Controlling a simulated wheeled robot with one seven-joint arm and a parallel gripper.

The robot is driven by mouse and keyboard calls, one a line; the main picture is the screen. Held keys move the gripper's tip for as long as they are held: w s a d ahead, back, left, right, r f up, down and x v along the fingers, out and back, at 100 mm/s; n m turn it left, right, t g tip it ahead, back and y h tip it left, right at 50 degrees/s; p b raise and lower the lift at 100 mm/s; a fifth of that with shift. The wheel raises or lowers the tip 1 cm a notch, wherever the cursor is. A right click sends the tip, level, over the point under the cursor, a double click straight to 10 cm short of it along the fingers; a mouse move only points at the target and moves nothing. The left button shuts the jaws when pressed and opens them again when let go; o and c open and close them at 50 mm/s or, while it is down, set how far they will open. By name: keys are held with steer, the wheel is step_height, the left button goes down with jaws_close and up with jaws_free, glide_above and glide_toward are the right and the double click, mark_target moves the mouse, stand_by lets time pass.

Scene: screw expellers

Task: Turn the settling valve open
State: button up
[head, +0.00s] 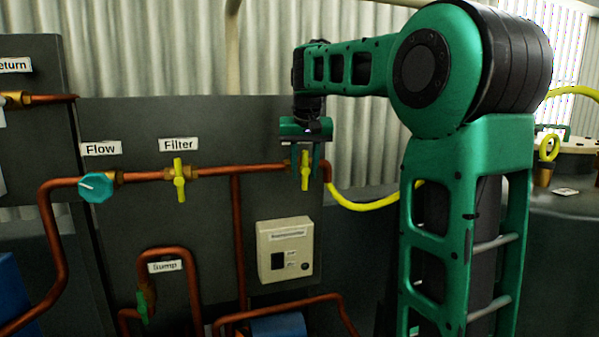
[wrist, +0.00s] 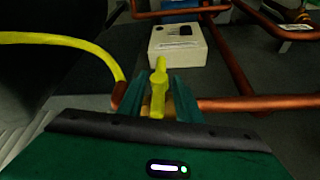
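A yellow valve handle (head: 305,170) sits at the right end of the horizontal copper pipe on the dark panel. It stands upright, across the pipe. No label for it shows; my arm covers the panel above it, so I cannot read whether it is the settling valve. My gripper (head: 306,178) reaches down over this handle from above. In the wrist view the same yellow handle (wrist: 158,88) stands between my two green fingers (wrist: 159,100). The fingers are apart, with a gap visible on each side of the handle.
Left along the pipe are the yellow Filter valve (head: 179,180) and the teal Flow knob (head: 96,187). A beige box (head: 285,249) is mounted below. A yellow hose (head: 360,205) leaves the pipe's right end. A green Sump valve (head: 143,304) is lower left.

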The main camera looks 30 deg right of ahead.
steer(key=shift+c, duration=0.6)
jaws_close()
steer(key=shift+a, duration=0.1)
